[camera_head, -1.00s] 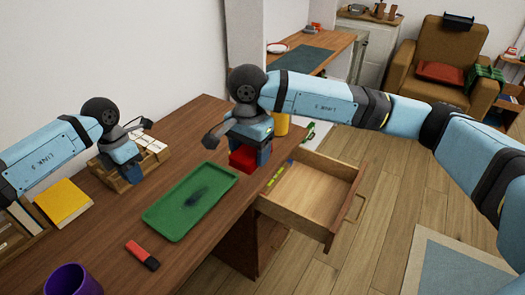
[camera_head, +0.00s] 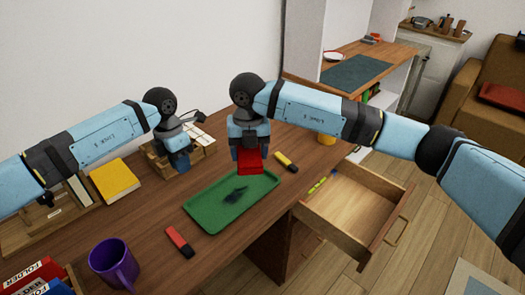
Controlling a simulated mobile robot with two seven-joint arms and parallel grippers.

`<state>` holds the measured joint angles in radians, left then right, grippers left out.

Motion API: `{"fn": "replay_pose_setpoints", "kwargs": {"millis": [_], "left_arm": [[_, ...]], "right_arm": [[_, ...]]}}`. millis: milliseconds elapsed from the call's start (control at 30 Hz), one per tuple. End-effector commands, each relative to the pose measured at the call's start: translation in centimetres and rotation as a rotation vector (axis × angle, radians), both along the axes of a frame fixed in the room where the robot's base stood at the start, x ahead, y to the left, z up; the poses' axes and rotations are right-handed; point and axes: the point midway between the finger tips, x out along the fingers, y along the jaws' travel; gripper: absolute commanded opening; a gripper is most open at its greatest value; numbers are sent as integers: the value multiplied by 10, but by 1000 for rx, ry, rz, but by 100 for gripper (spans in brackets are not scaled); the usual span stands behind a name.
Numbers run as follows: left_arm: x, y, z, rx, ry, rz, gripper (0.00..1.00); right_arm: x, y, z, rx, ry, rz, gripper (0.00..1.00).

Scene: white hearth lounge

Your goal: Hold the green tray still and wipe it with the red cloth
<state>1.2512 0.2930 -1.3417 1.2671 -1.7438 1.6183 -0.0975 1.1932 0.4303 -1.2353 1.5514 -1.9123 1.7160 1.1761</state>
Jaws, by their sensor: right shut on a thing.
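The green tray (camera_head: 208,216) lies flat on the wooden desk, with a dark smudge on its middle. My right gripper (camera_head: 249,170) is shut on the red cloth (camera_head: 249,160) and holds it at the tray's far right part; whether the cloth touches the tray I cannot tell. My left gripper (camera_head: 181,167) is up and left of the tray, in front of a wooden organizer and apart from the tray. Its fingertips are too small to tell if they are open.
A yellow book (camera_head: 115,181) and wooden organizer (camera_head: 160,164) are behind. The drawer (camera_head: 350,205) is open at right.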

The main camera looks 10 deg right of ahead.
Motion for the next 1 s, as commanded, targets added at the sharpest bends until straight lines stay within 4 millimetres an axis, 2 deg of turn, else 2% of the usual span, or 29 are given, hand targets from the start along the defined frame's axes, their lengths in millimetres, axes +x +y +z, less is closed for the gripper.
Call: {"fn": "replay_pose_setpoints", "kwargs": {"millis": [200,400,667,767,1000], "left_arm": [[0,0,0,0,0,0,20],[0,0,0,0,0,0,20],[-1,0,-7,0,1,0,20],[-3,-2,-19,-1,1,0,20],[-10,-5,-65,0,4,2,20]], "right_arm": [[12,22,-5,-7,5,-459,46],[18,35,-9,-11,5,-756,46],[21,40,-10,-13,3,-880,46],[21,40,-10,-13,3,-881,46],[21,40,-10,-13,4,-879,46]]}}
